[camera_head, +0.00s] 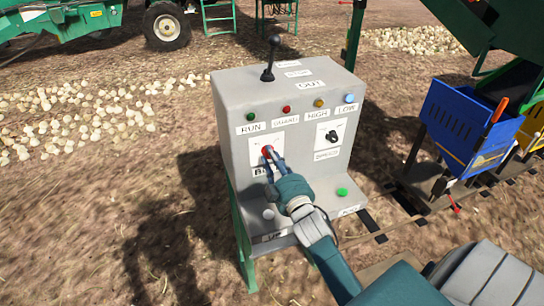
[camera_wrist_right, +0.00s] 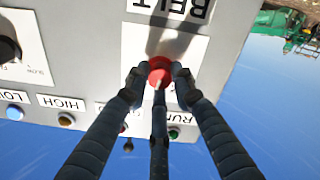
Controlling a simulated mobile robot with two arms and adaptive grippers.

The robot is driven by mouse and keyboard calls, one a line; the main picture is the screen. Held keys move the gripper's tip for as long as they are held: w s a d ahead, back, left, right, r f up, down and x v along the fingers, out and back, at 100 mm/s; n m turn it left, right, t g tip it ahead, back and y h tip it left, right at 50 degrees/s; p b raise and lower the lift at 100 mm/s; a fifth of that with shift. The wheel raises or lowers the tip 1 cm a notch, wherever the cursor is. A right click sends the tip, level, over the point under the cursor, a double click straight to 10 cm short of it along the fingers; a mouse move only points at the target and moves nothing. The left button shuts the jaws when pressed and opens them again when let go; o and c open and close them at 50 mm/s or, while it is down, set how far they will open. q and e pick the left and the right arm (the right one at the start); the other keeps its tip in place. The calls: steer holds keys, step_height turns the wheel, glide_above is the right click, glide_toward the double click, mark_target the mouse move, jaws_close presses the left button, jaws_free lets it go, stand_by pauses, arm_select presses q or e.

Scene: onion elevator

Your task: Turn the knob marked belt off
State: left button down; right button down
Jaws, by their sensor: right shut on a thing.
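The belt knob (camera_head: 266,150) is red and sits on a white plate at the left of the grey control box's front (camera_head: 233,97). In the right wrist view the red knob (camera_wrist_right: 159,70) lies between the fingertips, beside the upside-down "BELT" label (camera_wrist_right: 173,6). My right gripper (camera_head: 270,157) is shut on the knob; its fingers also show in the right wrist view (camera_wrist_right: 157,78). The fingers and arm partly hide the knob and its label in the head view. My left gripper is not in view.
A black speed knob (camera_head: 332,137) is to the right on the box. A black lever (camera_head: 270,58) stands on top. Green (camera_head: 342,192) and white (camera_head: 268,213) buttons sit on the lower ledge. Indicator lamps line the front. A blue crate (camera_head: 465,125) stands at right.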

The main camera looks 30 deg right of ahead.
steer(key=n, duration=1)
steer(key=shift+n+p, duration=0.3)
stand_by(0.4)
steer(key=c, duration=1.5)
jaws_free()
steer(key=shift+o, duration=0.2)
steer(key=v, duration=1.2)
